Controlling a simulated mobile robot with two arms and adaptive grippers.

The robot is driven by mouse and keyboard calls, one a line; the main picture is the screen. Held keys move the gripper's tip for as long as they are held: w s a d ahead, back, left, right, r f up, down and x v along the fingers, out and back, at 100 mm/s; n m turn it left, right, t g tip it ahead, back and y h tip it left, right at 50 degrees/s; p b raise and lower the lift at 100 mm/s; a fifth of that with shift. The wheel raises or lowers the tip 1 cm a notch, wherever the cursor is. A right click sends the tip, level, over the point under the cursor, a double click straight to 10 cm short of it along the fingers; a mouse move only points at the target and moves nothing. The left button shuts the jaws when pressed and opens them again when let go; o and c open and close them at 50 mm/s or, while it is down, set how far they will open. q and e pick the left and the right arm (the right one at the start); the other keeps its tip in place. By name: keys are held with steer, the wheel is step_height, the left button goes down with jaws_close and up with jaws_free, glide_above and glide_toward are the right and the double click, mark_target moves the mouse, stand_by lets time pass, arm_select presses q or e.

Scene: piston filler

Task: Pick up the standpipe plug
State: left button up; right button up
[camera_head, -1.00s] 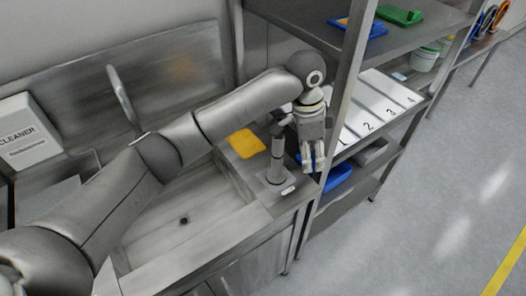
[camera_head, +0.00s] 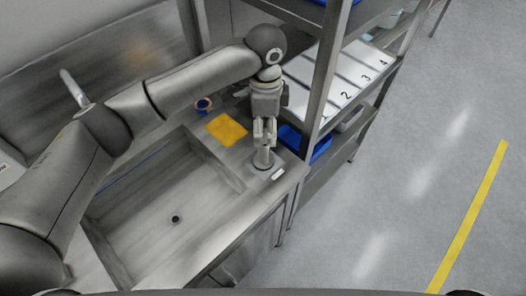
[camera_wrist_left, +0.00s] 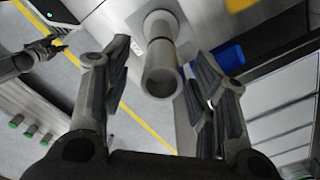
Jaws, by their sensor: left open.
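The standpipe plug is a grey upright tube standing on the counter at the sink's right end; its lower part (camera_head: 263,160) shows in the head view. My left gripper (camera_head: 265,141) is directly above it, pointing down, and hides its upper part. In the left wrist view the tube's round open end (camera_wrist_left: 161,80) lies between the two spread fingers of my left gripper (camera_wrist_left: 158,62), with gaps on both sides. What seems to be my right gripper (camera_wrist_left: 46,46) shows small at the upper left of that view; its fingers are unclear.
The sink basin (camera_head: 165,205) is left of the plug. A yellow cloth (camera_head: 227,129) and a blue-rimmed roll (camera_head: 204,105) lie behind it. A small white piece (camera_head: 278,174) lies beside its base. A shelf post (camera_head: 323,75) and blue bin (camera_head: 318,146) are close on the right.

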arm_select(q)
steer(key=f, duration=0.3)
steer(key=shift+a+f+p, duration=0.2)
steer(key=shift+f+p, duration=0.2)
jaws_close()
arm_select(e)
steer(key=shift+w+a+r, duration=0.35)
steer(key=shift+a+r, duration=0.05)
steer(key=shift+r, duration=0.25)
arm_select(q)
steer(key=shift+w+r, duration=0.1)
